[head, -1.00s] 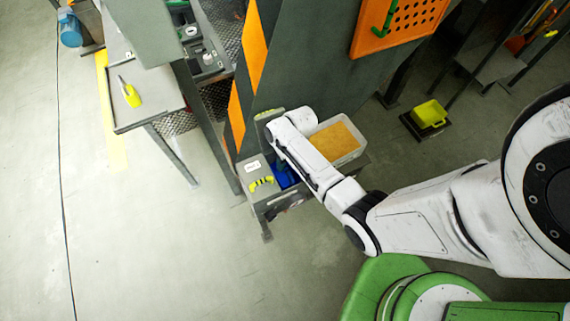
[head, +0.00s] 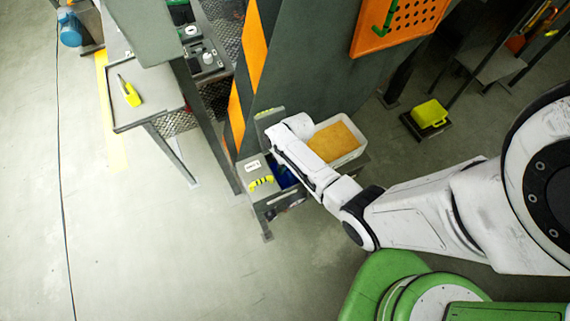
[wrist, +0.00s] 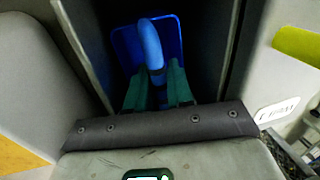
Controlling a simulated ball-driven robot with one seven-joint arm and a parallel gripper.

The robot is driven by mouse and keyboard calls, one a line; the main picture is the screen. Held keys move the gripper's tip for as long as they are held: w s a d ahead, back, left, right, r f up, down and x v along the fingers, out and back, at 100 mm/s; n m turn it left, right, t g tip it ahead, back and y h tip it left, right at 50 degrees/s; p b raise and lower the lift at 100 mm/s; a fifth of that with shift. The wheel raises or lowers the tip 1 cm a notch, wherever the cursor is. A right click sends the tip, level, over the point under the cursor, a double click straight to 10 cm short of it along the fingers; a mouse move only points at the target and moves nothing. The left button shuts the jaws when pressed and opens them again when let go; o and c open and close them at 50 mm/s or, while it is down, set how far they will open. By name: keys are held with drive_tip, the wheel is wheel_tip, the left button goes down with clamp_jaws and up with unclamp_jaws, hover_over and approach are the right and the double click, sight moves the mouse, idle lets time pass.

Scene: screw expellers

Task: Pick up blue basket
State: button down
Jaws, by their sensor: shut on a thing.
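The blue basket (wrist: 120,42) is in a narrow, dark-walled slot in the wrist view, with its curved handle toward the camera. My gripper (wrist: 158,92) has green fingers on both sides of the handle and is shut on it. In the head view only a small blue part of the basket (head: 285,177) shows beside my white arm. My arm hides the fingers there.
Grey walls enclose the slot closely on both sides. A white bin of orange-yellow material (head: 338,141) stands right beside it. A yellow-black handle (head: 261,183) is at its left. A yellow-handled tool (head: 129,92) lies on a side table. Open floor lies at lower left.

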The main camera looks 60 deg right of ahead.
drive_tip(key=shift+r, duration=0.1)
idle(0.5)
wheel_tip(320, 180, up, 18)
drive_tip(key=p, duration=0.2)
idle(0.5)
idle(0.4)
